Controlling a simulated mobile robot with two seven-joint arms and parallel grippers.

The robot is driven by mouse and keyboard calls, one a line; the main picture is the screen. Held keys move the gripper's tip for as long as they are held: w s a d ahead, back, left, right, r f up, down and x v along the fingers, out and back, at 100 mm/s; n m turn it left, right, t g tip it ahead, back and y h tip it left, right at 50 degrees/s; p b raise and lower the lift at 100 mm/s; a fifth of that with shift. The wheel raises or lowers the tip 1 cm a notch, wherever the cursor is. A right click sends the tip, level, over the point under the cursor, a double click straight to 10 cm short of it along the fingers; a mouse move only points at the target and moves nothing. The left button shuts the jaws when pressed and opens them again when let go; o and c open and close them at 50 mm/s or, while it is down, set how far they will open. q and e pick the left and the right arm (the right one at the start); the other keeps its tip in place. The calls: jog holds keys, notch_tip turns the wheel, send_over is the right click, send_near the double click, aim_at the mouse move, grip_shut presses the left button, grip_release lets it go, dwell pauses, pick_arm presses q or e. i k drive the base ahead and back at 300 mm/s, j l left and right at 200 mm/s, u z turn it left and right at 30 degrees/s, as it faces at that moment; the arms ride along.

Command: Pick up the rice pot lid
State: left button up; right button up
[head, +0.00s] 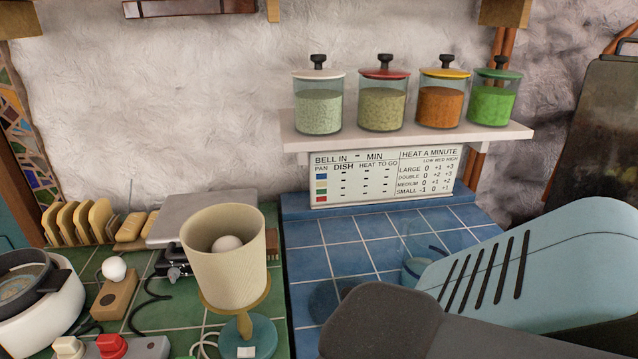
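A white round pot (55,318) with a dark rim stands at the lower left, cut off by the picture's left edge. A dark-rimmed, glassy round piece (16,288) sits at its top and looks like the lid; I cannot tell how it is seated. Neither of my grippers shows in the head view.
A beige lamp shade (223,275) on a teal base (248,337) stands right of the pot. Red and white switches (110,346) and a wooden block with a white bulb (114,270) lie between. Jars fill a shelf (410,142). Blue tiles (335,235) are partly clear.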

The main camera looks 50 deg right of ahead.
aim_at(326, 297)
jog(key=i+j, duration=0.15)
jog(key=j, duration=0.15)
jog(key=i+j, duration=0.2)
jog(key=j, duration=0.15)
jog(key=j+z, duration=0.1)
jog(key=z, duration=2.05)
